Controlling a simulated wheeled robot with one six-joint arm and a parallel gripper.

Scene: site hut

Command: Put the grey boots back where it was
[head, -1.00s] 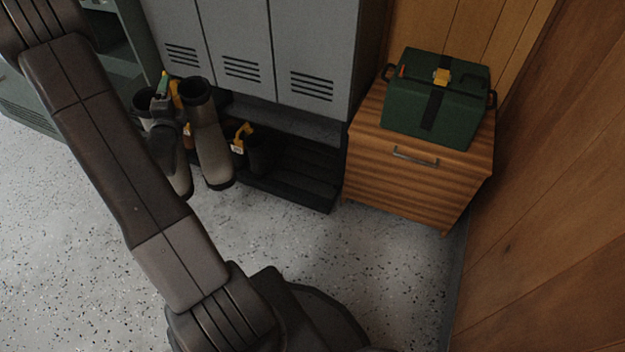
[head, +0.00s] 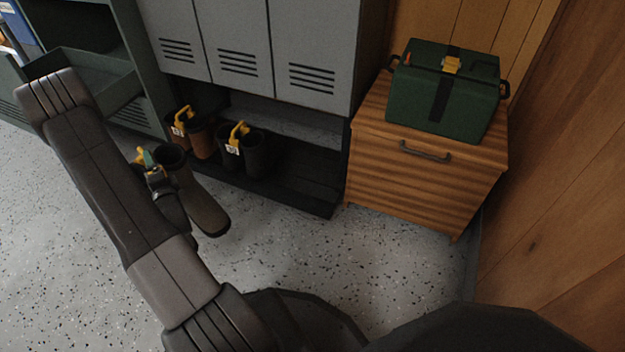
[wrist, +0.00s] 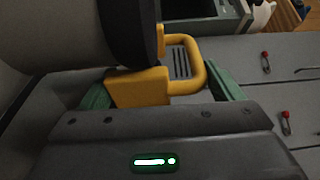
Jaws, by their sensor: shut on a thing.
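The grey boots (head: 203,208) hang from my gripper (head: 155,178) in the head view, in front of the low black boot rack (head: 305,190) and apart from it. My arm hides part of the pair. In the wrist view, my gripper (wrist: 160,92) has its green fingers shut on the yellow clip (wrist: 140,88) of the boots. A grey boot (wrist: 50,35) with a dark rim fills the upper left there. The rack lies under the grey lockers; its right part is bare.
Brown boots (head: 201,140) and black boots (head: 257,157), each with a yellow clip, stand on the rack's left and middle. A wooden cabinet (head: 420,185) with a green case (head: 445,95) stands right of it. An open grey-green drawer unit (head: 95,75) is at left. Speckled floor is clear in front.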

